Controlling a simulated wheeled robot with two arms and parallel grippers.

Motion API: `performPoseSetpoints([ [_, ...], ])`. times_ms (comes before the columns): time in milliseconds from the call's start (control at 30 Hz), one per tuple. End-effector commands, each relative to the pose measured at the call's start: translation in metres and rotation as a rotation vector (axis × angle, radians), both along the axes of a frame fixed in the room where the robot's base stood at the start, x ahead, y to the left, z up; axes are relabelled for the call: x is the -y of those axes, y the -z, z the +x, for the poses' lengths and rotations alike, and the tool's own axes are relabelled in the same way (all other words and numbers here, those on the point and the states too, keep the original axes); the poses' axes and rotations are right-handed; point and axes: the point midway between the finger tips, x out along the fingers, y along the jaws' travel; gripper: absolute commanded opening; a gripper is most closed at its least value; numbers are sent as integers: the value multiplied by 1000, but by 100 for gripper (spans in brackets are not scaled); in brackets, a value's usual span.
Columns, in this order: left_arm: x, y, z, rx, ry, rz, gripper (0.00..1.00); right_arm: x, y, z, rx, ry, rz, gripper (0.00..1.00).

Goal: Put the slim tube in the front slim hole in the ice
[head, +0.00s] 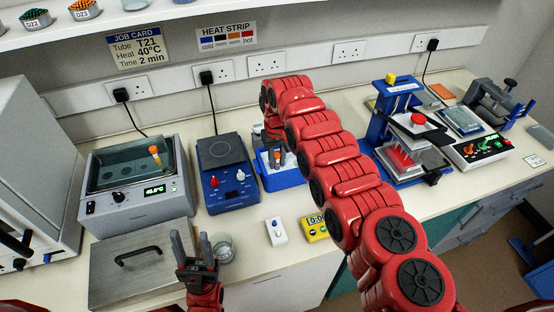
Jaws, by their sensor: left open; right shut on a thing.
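My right gripper (278,158) reaches over the blue ice box (285,179) at the back middle, pointing down. It is shut on a slim tube, of which only a small orange and pale part (279,156) shows between the fingers. The holes in the ice are mostly hidden by my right gripper and arm, so I cannot tell whether the tube is in a hole or above it. My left gripper (192,242) is open and empty, fingers up, near the front of the bench.
A water bath (187,178) at the left holds an orange-topped tube (155,156). A blue hot plate (228,187) stands beside the ice box. A glass beaker (223,252), a white switch box (276,232) and a yellow timer (315,229) are at the front. A blue press (378,130) stands right of my arm.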

Motion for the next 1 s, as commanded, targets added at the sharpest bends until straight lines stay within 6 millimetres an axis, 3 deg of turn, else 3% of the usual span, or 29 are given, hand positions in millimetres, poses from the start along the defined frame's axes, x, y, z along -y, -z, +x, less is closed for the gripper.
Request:
performPoseSetpoints([
  [200, 0, 0, 0, 0, 0, 0, 50, 0, 0, 0, 0, 0, 0, 0],
  [233, 0, 0, 0, 0, 0, 0, 50, 0, 0, 0, 0, 0, 0, 28],
  [433, 0, 0, 0, 0, 0, 0, 50, 0, 0, 0, 0, 0, 0, 61],
  [767, 0, -1, 0, 0, 0, 0, 50, 0, -2, 0, 0, 0, 0, 61],
  [1000, 0, -19, 0, 0, 0, 0, 50, 1, -29, 1, 3, 3, 1, 61],
])
